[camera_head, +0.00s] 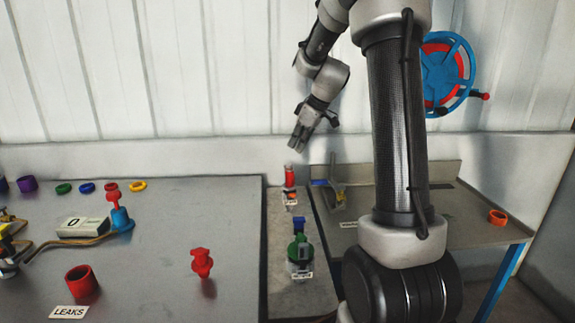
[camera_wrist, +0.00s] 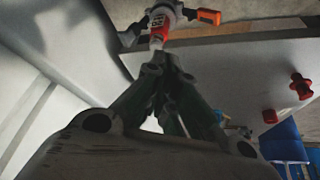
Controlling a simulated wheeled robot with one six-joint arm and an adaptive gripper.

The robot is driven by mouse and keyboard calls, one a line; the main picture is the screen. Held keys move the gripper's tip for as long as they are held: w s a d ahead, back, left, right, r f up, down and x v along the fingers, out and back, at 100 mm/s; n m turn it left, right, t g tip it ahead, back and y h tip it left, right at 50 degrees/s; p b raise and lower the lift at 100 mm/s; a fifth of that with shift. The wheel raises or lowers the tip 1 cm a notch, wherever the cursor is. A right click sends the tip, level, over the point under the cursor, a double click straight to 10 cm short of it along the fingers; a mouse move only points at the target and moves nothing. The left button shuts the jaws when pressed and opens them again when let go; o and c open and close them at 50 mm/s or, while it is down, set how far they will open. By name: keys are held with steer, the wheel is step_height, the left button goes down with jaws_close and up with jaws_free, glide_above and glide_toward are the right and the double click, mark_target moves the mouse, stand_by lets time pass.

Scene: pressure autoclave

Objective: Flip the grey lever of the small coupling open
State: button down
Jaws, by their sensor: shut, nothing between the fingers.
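A small red coupling (camera_head: 290,178) stands on the narrow grey bench strip, with an orange part at its foot. In the wrist view a red and white coupling (camera_wrist: 160,22), apparently the same one, shows just beyond my fingertips, with an orange handle (camera_wrist: 208,16) to its right. A grey piece (camera_wrist: 128,36) juts out at its left; I cannot tell whether this is the grey lever or how the lever stands. My gripper (camera_head: 298,143) is shut and empty, pointing down above the coupling. It also shows in the wrist view (camera_wrist: 168,64); contact is not clear.
A green and blue fitting (camera_head: 300,250) stands nearer on the strip. The left table (camera_head: 150,250) holds a red fitting (camera_head: 201,263), a red cup (camera_head: 82,281) and coloured rings. A grey upright piece (camera_head: 337,185) stands on the right table. A blue wheel (camera_head: 445,73) is on the wall.

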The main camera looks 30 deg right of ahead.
steer(key=w+f+n, duration=0.1)
steer(key=w+f, duration=0.1)
steer(key=f, duration=0.1)
steer(key=w+f+n+t, duration=0.1)
steer(key=w+f+n, duration=0.1)
steer(key=f, duration=0.1)
steer(key=w+f+n+h, duration=0.1)
steer(key=w+f+n, duration=0.1)
steer(key=w+f, duration=0.1)
steer(key=shift+f, duration=0.45)
steer(key=shift+w+d, duration=0.15)
steer(key=shift+w, duration=0.25)
steer(key=shift+w+d+g, duration=0.15)
steer(key=shift+w+g, duration=0.1)
steer(key=shift+g, duration=0.25)
steer(key=shift+w+d+f+m+g+y, duration=0.15)
steer(key=shift+w+d+f+g+y, duration=0.1)
steer(key=shift+w+g, duration=0.25)
steer(key=shift+w+d+f+m+g+y, duration=0.1)
steer(key=shift+w+d+f+g+y, duration=0.1)
steer(key=shift+w+g+y, duration=0.25)
steer(key=shift+w+d+f+m+g+y, duration=0.15)
steer(key=shift+w+d+f+g, duration=0.15)
steer(key=shift+w, duration=0.35)
